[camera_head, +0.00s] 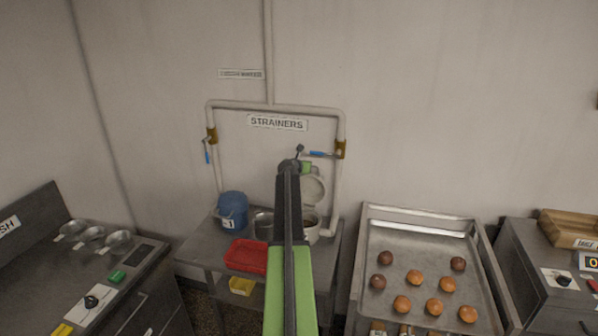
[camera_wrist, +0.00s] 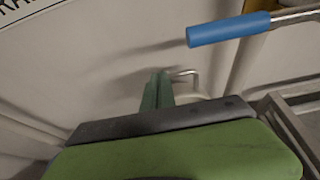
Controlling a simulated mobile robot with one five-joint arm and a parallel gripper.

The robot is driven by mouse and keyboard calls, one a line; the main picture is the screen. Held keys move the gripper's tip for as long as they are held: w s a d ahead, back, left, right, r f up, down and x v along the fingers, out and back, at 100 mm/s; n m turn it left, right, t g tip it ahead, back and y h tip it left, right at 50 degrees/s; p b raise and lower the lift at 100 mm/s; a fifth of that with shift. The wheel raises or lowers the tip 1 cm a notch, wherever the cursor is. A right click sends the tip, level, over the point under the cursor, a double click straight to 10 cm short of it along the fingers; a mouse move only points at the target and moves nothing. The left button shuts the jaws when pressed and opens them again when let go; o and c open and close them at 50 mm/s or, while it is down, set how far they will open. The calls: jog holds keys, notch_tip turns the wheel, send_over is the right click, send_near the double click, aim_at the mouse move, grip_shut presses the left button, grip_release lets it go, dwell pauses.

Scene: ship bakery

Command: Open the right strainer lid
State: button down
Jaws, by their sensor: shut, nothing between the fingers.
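The right strainer (camera_head: 311,232) is a pale pot on the steel stand, partly hidden behind my arm. Its round white lid (camera_head: 315,190) stands raised at the back of the pot, and dark contents show below it. The left strainer (camera_head: 232,208) is blue with a label, and its top looks covered. My gripper (camera_head: 305,168) is shut and empty, close to the upper edge of the raised lid; I cannot tell whether they touch. In the wrist view, my gripper (camera_wrist: 157,90) points toward the wall, with a thin bent metal piece (camera_wrist: 187,74) beside it.
A blue valve lever (camera_head: 321,154) sits just right of my gripper, on the white pipe frame (camera_head: 341,185); it also shows in the wrist view (camera_wrist: 228,29). A red tray (camera_head: 246,256) lies in front. A steel tray (camera_head: 404,248) with several round buns stands at right.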

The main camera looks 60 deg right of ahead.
jog(key=shift+w+d+r, duration=0.1)
jog(key=shift+w+d, duration=0.1)
jog(key=shift+d, duration=0.8)
jog(key=shift+w+d, duration=0.15)
jog(key=shift+d, duration=0.8)
jog(key=p+v, duration=0.6)
jog(key=v, duration=1.1)
jog(key=shift+a+r+p, duration=0.15)
jog(key=shift+r+p, duration=0.05)
jog(key=shift+p, duration=0.15)
jog(key=shift+s, duration=0.1)
